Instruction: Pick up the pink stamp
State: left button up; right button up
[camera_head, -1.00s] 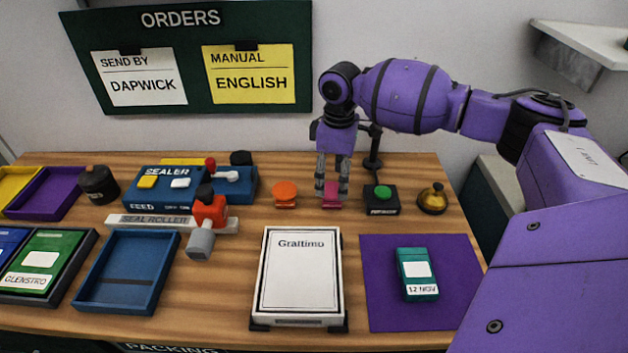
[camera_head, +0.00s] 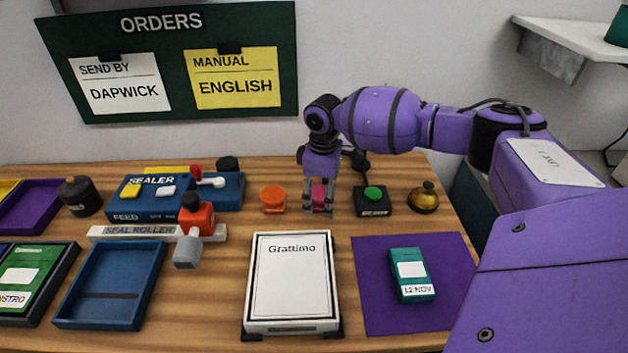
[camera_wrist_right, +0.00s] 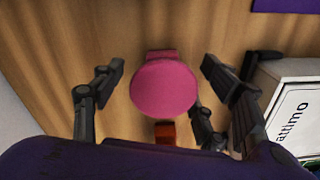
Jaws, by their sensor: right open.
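The pink stamp (camera_head: 318,194) stands on the wooden table between the orange stamp and the green-button device in the head view. In the right wrist view its round pink top (camera_wrist_right: 163,89) sits between my open fingers. My right gripper (camera_head: 318,212) points down over the stamp, with its fingers on either side of it. The fingers appear apart from the stamp in the wrist view. My left gripper is not in view.
An orange stamp (camera_head: 273,199) stands just left, and a black device with a green button (camera_head: 373,200) just right. A brass bell (camera_head: 424,199) is further right. A white Grattimo box (camera_head: 293,285) lies in front.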

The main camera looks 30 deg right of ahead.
jog(key=c, duration=1.3)
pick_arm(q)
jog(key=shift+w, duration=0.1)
pick_arm(e)
jog(key=shift+r, duration=0.1)
jog(key=shift+r, duration=0.65)
jog(key=s+r, duration=0.1)
jog(key=r, duration=0.1)
jog(key=s+r, duration=0.1)
jog(key=r, duration=0.1)
jog(key=s+d+r+p, duration=0.1)
jog(key=s+r, duration=0.1)
jog(key=shift+r, duration=0.35)
jog(key=shift+c, duration=0.2)
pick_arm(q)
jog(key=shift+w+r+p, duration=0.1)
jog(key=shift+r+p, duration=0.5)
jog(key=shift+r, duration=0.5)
pick_arm(e)
jog(key=s+d+r, duration=0.1)
jog(key=s+r, duration=0.4)
jog(key=s, duration=0.5)
jog(key=shift+d, duration=0.15)
jog(key=shift+w+f, duration=0.1)
